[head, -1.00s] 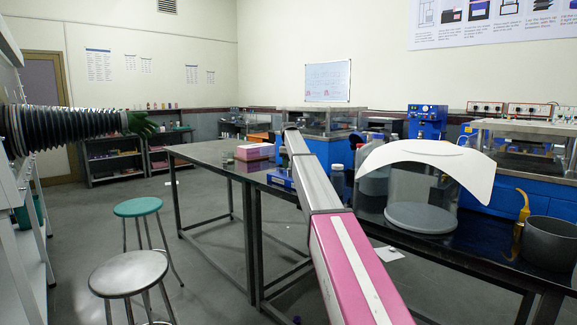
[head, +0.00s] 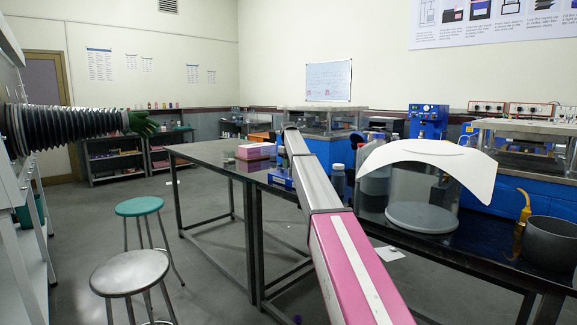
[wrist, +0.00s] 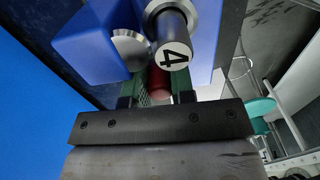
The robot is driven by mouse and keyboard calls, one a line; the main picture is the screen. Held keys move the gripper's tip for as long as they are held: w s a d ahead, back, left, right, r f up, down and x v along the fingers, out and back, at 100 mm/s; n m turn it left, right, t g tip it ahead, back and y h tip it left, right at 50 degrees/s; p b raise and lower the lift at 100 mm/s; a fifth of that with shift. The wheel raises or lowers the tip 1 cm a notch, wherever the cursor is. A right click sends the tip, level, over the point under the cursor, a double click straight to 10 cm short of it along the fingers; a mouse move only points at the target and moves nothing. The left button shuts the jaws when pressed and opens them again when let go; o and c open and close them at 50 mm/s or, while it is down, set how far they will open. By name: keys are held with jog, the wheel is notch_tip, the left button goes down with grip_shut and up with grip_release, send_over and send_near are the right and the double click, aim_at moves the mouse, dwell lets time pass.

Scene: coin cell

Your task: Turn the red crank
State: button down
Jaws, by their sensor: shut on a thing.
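In the wrist view, the red crank (wrist: 159,82) shows as a short red piece between the two green-padded fingers of my gripper (wrist: 160,97). My gripper is shut on it. Most of the crank is hidden by the fingers and by a silver knob marked 4 (wrist: 174,53) in front of it. The blue device (wrist: 97,42) with the metal parts fills the area above the fingers. In the head view, a small blue device (head: 280,179) shows on the dark table beside my arm. My gripper is not visible there.
The dark table (head: 207,154) carries a pink box (head: 256,151) and bottles near my arm. A curved white sheet (head: 428,160) and a grey pot (head: 553,241) are at the right. A green stool (head: 138,207) and a metal stool (head: 130,273) stand at the left.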

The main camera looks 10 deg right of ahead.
jog(key=c, duration=1.2)
grip_release()
jog(key=shift+c, duration=0.2)
jog(key=shift+r, duration=0.1)
notch_tip(320, 180, up, 11)
jog(key=shift+f, duration=0.15)
jog(key=shift+o, duration=1.4)
notch_tip(320, 180, down, 10)
jog(key=n, duration=0.3)
jog(key=shift+r+n, duration=0.25)
jog(key=shift+n, duration=0.05)
